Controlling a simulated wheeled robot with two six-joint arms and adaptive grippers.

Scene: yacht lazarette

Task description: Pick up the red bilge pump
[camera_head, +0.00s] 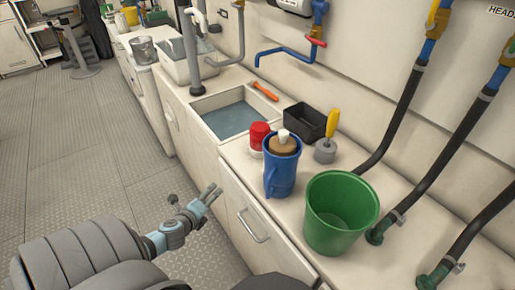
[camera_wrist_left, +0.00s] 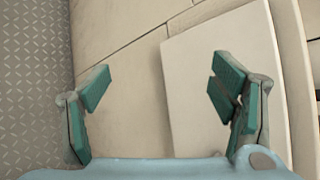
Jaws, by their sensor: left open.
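The red bilge pump (camera_head: 259,135) appears to be the small red-topped object with a paler lower part on the counter. It stands just behind and left of a blue jug (camera_head: 281,172), which hides part of it. My left gripper (camera_head: 211,195) is in front of the cabinet doors, below counter height and to the left of the pump, apart from it. In the left wrist view its two green-padded fingers (camera_wrist_left: 160,92) are spread with nothing between them, facing pale cabinet panels. The pump is not in the wrist view. My right gripper is not in view.
The jug and a green bucket (camera_head: 341,211) stand near the counter's front edge. Behind are a black bin (camera_head: 305,122) and a yellow-handled tool (camera_head: 329,140). A sink (camera_head: 231,118) is left of the pump, with an orange-handled tool (camera_head: 265,91) behind it. Black hoses hang at right.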

